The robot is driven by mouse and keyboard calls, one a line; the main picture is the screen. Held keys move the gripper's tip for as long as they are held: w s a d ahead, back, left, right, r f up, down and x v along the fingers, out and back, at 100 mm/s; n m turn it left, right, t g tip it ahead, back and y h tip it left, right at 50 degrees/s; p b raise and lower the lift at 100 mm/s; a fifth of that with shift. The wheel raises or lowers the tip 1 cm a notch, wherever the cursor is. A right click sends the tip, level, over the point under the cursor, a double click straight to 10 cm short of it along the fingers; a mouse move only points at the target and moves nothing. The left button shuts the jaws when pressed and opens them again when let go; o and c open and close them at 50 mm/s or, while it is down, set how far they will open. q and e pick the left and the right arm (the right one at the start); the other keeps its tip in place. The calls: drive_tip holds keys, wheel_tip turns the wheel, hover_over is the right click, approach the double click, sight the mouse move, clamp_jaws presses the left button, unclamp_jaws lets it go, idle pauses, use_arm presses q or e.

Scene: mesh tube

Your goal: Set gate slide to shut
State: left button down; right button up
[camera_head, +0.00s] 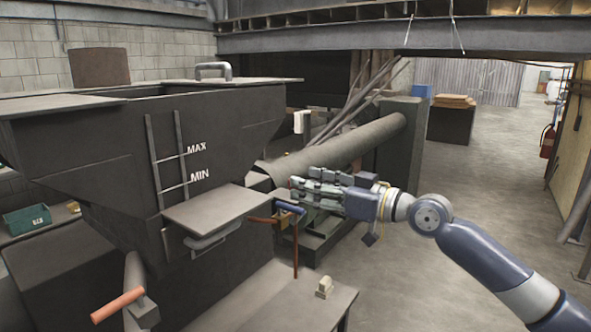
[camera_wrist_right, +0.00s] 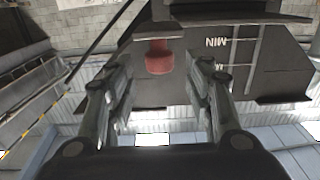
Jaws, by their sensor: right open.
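The dark hopper (camera_head: 165,135) with MAX and MIN marks stands at the left in the head view. A flat grey plate (camera_head: 215,208) sticks out from its lower front, with a curved grey handle (camera_head: 214,237) beneath; I cannot tell for certain that this is the gate slide. Contact cannot be told. My left gripper is out of view.
An orange-handled lever (camera_head: 117,305) is at the lower left. A low table (camera_head: 290,300) with a small beige object (camera_head: 324,287) stands in front. A thick pipe (camera_head: 340,145) runs behind my gripper. The floor at the right is open.

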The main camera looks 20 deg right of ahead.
drive_tip(key=p+x, duration=0.1)
drive_tip(key=x, duration=0.2)
drive_tip(key=shift+w+a+r, duration=0.15)
drive_tip(key=shift+w+a, duration=0.15)
drive_tip(key=shift+w, duration=0.05)
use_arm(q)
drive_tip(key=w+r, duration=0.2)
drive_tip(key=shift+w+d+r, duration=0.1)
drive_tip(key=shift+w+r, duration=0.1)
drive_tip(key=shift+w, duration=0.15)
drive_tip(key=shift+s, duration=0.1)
use_arm(e)
drive_tip(key=shift+c, duration=0.6)
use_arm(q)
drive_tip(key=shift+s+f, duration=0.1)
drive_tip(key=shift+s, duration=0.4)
use_arm(e)
clamp_jaws()
